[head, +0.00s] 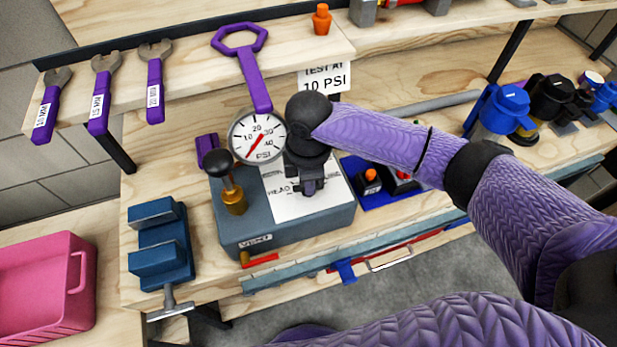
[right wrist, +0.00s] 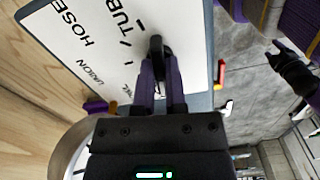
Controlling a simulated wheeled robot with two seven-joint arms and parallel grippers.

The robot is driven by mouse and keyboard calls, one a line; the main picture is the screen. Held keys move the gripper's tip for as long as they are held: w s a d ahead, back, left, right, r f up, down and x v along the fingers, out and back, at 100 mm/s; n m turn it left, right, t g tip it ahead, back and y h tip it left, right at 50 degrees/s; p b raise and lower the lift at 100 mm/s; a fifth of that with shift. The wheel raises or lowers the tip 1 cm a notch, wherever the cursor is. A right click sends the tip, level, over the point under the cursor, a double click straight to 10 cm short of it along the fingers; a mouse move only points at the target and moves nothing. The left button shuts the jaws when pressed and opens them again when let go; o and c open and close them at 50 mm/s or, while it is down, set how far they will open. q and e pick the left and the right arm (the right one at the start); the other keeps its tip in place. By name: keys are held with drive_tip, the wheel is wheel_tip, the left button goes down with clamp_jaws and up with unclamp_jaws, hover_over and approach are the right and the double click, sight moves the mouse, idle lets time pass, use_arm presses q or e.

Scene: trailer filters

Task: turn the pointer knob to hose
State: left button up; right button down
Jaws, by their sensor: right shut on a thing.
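The black pointer knob (right wrist: 156,48) stands on a white label plate (right wrist: 70,35) in the right wrist view. HOSE, UNION and part of TUBE can be read on the plate; I cannot tell which mark the pointer faces. My right gripper (right wrist: 160,75) is shut on the knob, one purple finger on each side. In the head view my right gripper (head: 312,188) reaches down onto the plate (head: 300,208) of the grey-blue test box (head: 285,228) and hides the knob. A black hand at the right edge of the right wrist view seems to be my left gripper (right wrist: 292,72); its jaws are unclear.
A pressure gauge (head: 257,136) and a black-topped brass valve (head: 233,190) stand close left of my right gripper. A red-handled vent (head: 262,261) is at the box front. A blue vise (head: 160,245), a pink bin (head: 45,285) and shelf wrenches (head: 155,80) lie around.

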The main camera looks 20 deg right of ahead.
drive_tip(key=shift+r+p, duration=0.1)
drive_tip(key=shift+p, duration=0.3)
drive_tip(key=m+p, duration=0.5)
drive_tip(key=p, duration=0.2)
drive_tip(key=shift+r+m, duration=0.15)
drive_tip(key=shift+m, duration=0.25)
drive_tip(key=m+p, duration=0.3)
drive_tip(key=m, duration=0.1)
drive_tip(key=m+p, duration=0.2)
drive_tip(key=m, duration=0.2)
drive_tip(key=shift+a, duration=0.1)
drive_tip(key=m+p, duration=0.1)
drive_tip(key=m, duration=0.1)
drive_tip(key=shift+m, duration=0.4)
drive_tip(key=m, duration=0.1)
drive_tip(key=m+p, duration=0.1)
drive_tip(key=m, duration=0.1)
drive_tip(key=shift+f+m, duration=0.2)
drive_tip(key=shift+m, duration=0.1)
drive_tip(key=shift+m+p, duration=0.3)
drive_tip(key=shift+m, duration=1.4)
drive_tip(key=shift+w, duration=0.1)
